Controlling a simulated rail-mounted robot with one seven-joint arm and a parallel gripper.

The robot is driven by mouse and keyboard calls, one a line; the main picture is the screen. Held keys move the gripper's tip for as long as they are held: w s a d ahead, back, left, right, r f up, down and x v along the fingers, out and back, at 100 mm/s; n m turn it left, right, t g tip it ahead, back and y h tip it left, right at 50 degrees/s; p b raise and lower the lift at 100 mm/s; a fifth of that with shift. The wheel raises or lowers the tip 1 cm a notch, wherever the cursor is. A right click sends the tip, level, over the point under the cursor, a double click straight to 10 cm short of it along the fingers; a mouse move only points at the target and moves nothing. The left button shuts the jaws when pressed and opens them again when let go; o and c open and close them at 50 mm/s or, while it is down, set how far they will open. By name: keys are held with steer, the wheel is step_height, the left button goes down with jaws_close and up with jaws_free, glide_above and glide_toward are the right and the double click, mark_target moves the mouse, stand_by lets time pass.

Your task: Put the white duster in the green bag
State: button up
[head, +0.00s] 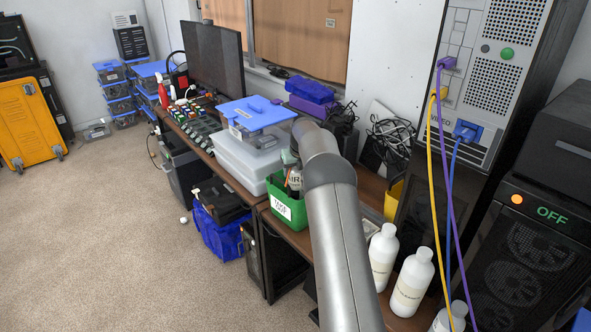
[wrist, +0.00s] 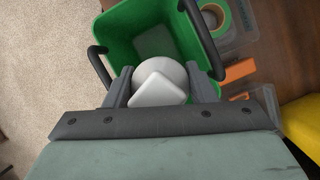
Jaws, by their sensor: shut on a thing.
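The green bag (head: 287,208), an open-topped box with a white label, stands at the edge of the desk in the head view. In the wrist view its green walls (wrist: 118,38) and dark handles surround an open inside. My gripper (wrist: 161,82) is shut on the white duster (wrist: 160,88), a rounded white thing between the two grey fingers. The duster overlaps the near part of the bag's opening in the wrist view; its exact height cannot be told. In the head view my arm hides most of the gripper, and I cannot make out the duster.
Clear stacked boxes with a blue lid (head: 255,112) stand left of the bag. White bottles (head: 411,282) stand on the right. A roll of tape (wrist: 215,18) and an orange block (wrist: 240,70) lie right of the bag. Cables hang near the server tower (head: 490,70).

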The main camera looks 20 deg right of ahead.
steer(key=shift+f, duration=0.55)
